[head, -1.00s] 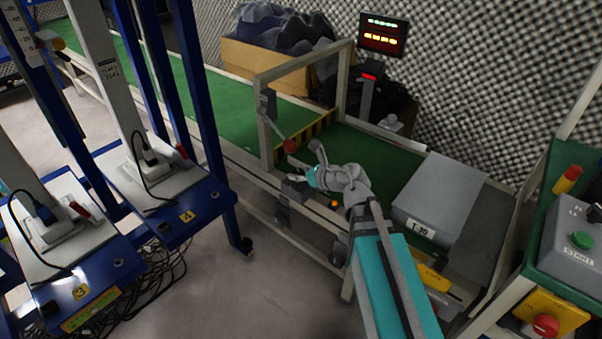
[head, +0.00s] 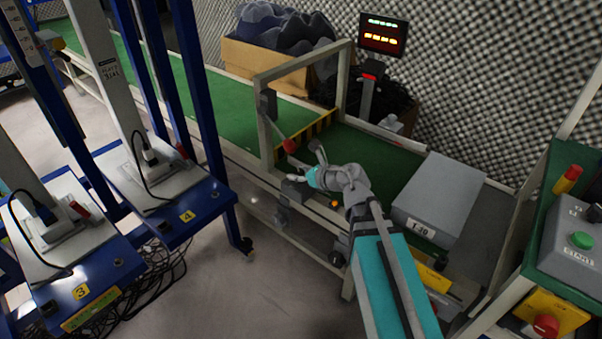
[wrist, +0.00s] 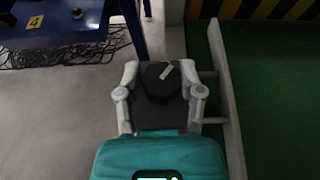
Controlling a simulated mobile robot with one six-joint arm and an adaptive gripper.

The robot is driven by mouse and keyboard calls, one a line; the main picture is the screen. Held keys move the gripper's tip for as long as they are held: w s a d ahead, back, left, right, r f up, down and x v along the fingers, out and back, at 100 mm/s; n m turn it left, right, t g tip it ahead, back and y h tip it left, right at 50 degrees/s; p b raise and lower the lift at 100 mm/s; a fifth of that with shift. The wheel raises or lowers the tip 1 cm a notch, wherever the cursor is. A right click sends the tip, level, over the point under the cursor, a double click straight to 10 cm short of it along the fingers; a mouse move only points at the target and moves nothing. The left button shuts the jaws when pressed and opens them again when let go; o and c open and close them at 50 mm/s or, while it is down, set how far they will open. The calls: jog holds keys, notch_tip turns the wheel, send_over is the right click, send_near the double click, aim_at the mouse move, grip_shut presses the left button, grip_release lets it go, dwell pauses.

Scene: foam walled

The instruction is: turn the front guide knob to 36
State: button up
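A black round knob (wrist: 160,80) with a white pointer mark shows in the wrist view, between the two fingers of my gripper (wrist: 160,72). The pointer slants up to the right. The fingers stand on either side of the knob, with a narrow gap showing at each side, so my gripper looks open around it. In the head view my gripper (head: 298,184) is at the near rail of the green conveyor (head: 375,150), by a grey block. The knob is too small and covered to make out there. I cannot read any scale at the knob.
A red-ended lever (head: 289,146) stands just above my gripper. A grey box (head: 437,200) sits on the conveyor to the right. A lit display (head: 383,36) stands behind; its digits are unreadable. Blue-framed stands (head: 170,215) are at left, with open floor between.

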jog(key=o, duration=0.4)
jog(key=shift+s, duration=0.1)
